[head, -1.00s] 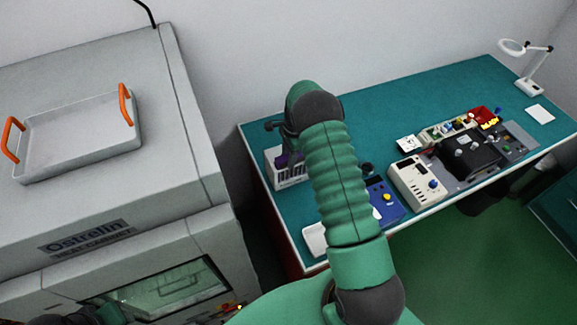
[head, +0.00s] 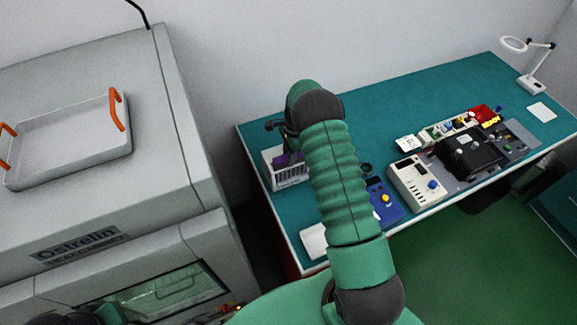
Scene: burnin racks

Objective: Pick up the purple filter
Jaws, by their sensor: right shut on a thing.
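The purple filter (head: 283,160) shows as a small purple patch at the white slotted rack (head: 291,176), near the left end of the teal bench. My right gripper (head: 275,126) is small and dark, just above the rack and the purple patch. It is shut on the purple filter, though its fingertips and the contact are hard to make out. My green right forearm hides the area to the right of the rack. Part of my left arm shows at the bottom left edge; its gripper is not visible.
A grey heat cabinet (head: 190,150) stands left, with a tray (head: 70,150) with orange handles on top. The teal bench (head: 400,105) also holds a blue device (head: 385,205), a beige instrument (head: 412,183), a white pad (head: 314,241) and a magnifier lamp (head: 532,83). Its back is clear.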

